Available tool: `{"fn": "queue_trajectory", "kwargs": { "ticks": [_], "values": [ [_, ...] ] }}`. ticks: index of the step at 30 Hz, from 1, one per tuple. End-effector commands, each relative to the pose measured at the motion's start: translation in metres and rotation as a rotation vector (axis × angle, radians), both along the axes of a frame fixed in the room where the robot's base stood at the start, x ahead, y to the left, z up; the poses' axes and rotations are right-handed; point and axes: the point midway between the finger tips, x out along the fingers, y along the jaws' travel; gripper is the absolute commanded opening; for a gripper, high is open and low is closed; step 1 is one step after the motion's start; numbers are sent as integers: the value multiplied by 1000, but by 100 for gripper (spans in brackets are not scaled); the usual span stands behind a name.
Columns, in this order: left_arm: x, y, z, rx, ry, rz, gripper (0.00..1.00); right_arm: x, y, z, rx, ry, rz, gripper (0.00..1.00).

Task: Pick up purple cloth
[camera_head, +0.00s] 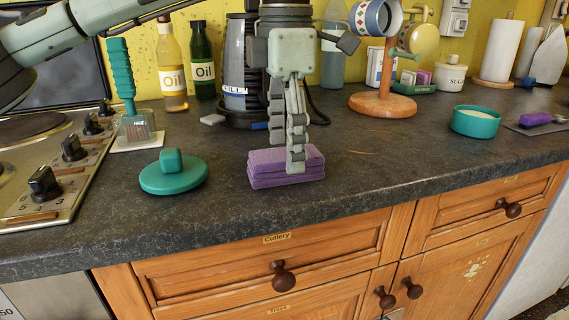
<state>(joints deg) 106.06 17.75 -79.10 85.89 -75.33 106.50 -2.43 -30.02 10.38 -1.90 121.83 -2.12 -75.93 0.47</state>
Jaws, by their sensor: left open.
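The purple cloth (270,181) lies folded in a flat stack on the dark countertop (360,200), close to its front edge. My left gripper (292,165) points down at the cloth, with its fingertips in front of the cloth's right half. Its fingers line up one behind the other from this side, so the gap between them is mostly hidden. I cannot tell whether the fingertips touch the cloth. My right gripper is not in the view.
A teal lid (173,180) lies left of the cloth, and a teal bowl (475,122) stands to the right. A dark kettle (240,75) and oil bottles (203,60) stand behind. A wooden mug stand (382,103) holds mugs. The counter right of the cloth is clear.

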Motion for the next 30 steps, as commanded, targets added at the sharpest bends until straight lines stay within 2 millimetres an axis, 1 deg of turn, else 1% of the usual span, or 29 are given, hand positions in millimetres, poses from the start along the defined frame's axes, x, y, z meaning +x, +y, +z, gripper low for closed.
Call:
{"fn": "queue_trajectory", "kwargs": {
  "ticks": [1,5,13,25,30],
  "values": [
    [0,1,-8,-1,2,0,72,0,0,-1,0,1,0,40],
    [0,0,-21,-2,2,0,72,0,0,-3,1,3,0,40],
    [0,0,-24,-2,0,2,72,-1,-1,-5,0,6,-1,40],
    [0,0,-23,-2,0,2,22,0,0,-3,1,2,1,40],
    [0,0,-23,-2,0,2,22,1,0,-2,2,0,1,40]
  ]
}}
